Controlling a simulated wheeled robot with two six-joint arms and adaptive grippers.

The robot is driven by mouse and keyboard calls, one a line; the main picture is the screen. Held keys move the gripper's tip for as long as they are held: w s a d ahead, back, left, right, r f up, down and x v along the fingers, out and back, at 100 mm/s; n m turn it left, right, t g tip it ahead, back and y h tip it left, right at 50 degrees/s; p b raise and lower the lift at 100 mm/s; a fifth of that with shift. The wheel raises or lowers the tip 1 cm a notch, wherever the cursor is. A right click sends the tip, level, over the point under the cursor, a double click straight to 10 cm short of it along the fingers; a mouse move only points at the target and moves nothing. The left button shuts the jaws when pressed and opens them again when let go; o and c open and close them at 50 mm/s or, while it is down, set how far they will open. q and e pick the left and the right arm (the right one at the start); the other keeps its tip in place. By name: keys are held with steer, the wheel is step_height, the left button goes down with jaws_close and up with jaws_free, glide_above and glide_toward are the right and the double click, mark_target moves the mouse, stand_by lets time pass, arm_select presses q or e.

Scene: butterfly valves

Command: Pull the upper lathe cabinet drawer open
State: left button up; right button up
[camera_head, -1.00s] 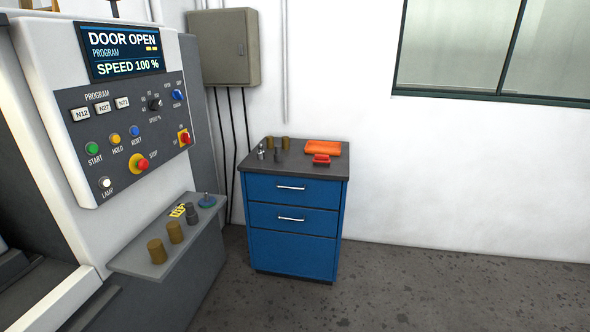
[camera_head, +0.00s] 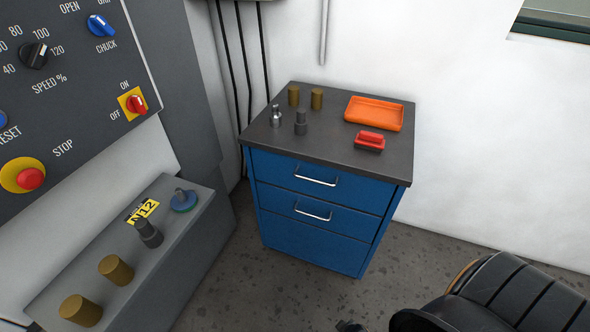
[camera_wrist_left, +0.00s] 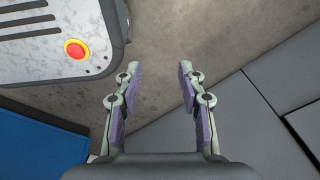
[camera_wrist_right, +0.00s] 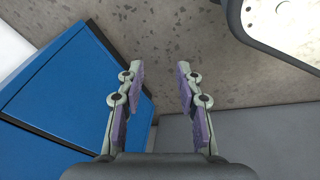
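The blue cabinet (camera_head: 310,240) stands against the white wall in the head view. Its upper drawer (camera_head: 345,185) is shut, with a light bar handle (camera_head: 316,180) across its front. A second drawer (camera_head: 310,213) with a similar handle sits below it, also shut. My left gripper (camera_wrist_left: 159,72) is open and empty in the left wrist view. My right gripper (camera_wrist_right: 159,70) is open and empty in the right wrist view, with a blue surface, apparently the cabinet, to its left. Neither gripper touches a handle. In the head view, a black arm part of mine shows at lower right.
The dark cabinet top (camera_head: 325,145) carries an orange tray (camera_head: 375,113), a red-and-black item (camera_head: 369,141) and several small cylinders and tools. The machine's grey ledge (camera_head: 185,240), with more parts, juts out left of the cabinet. Speckled floor (camera_head: 430,245) is open to the right.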

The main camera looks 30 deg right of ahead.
steer(key=w+r+n+t+b, duration=0.2)
steer(key=w+r+n, duration=0.1)
steer(key=w, duration=0.9)
steer(key=n+t+h+b, duration=0.6)
steer(key=t+b, duration=0.2)
steer(key=t, duration=0.1)
glide_toward(314, 180)
steer(key=x, duration=1)
steer(key=shift+w+d+f, duration=0.15)
steer(key=shift+w+f, duration=0.05)
steer(key=shift+f, duration=0.1)
arm_select(q)
step_height(314, 180, down, 12)
steer(key=s, duration=0.1)
steer(key=shift+a, duration=0.25)
steer(key=shift+s+f, duration=0.1)
arm_select(e)
steer(key=shift+c, duration=0.5)
jaws_close()
